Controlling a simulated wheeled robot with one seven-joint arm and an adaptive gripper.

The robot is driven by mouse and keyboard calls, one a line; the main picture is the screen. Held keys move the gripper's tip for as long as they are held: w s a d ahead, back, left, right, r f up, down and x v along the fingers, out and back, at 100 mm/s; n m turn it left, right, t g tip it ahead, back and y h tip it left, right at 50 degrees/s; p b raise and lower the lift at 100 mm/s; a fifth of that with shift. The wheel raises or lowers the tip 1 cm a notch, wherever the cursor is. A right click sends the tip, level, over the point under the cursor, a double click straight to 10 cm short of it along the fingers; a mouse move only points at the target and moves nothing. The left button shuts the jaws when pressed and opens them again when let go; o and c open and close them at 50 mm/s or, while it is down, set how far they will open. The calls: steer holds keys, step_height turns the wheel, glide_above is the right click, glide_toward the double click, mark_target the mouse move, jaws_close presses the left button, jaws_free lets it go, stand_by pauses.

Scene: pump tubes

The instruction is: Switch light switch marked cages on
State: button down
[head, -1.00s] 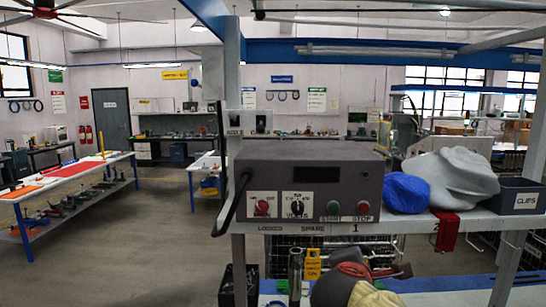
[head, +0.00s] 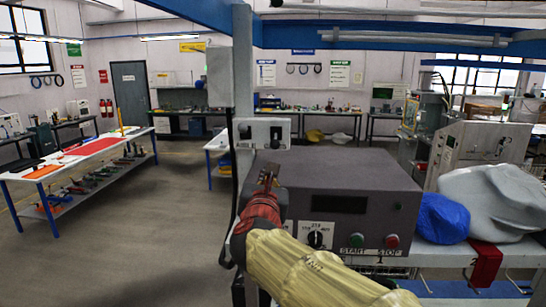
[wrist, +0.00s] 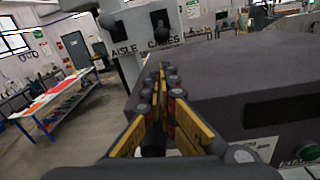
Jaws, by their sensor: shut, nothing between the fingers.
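A light grey switch plate (head: 262,133) is fixed to the post behind the grey control box. In the wrist view its two black switches are labelled AISLE and CAGES. The CAGES switch (wrist: 161,25) is the right one and also shows in the head view (head: 276,134). The AISLE switch (wrist: 119,31) is to its left. I cannot tell clearly which way the levers are set. My gripper (head: 268,173) is shut and empty, below the plate and apart from it, at the left end of the box. In the wrist view its fingertips (wrist: 162,68) point up towards the CAGES label.
The grey control box (head: 350,172) with a dial and START and STOP buttons stands close to the right of my gripper. A blue bag (head: 441,217) and a grey cover (head: 490,205) lie further right. The post (head: 243,70) rises at the plate. Floor at left is open.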

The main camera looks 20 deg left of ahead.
mark_target(275, 142)
steer(key=shift+s+r, duration=0.1)
steer(key=shift+s, duration=0.05)
steer(key=p+x, duration=0.2)
steer(key=x, duration=0.8)
steer(key=shift+p, duration=0.35)
steer(key=shift+d+r+p, duration=0.2)
steer(key=shift+p, duration=0.25)
steer(key=shift+s+a+g, duration=0.2)
steer(key=shift+g, duration=0.1)
steer(key=shift+d, duration=0.1)
steer(key=shift+d, duration=0.15)
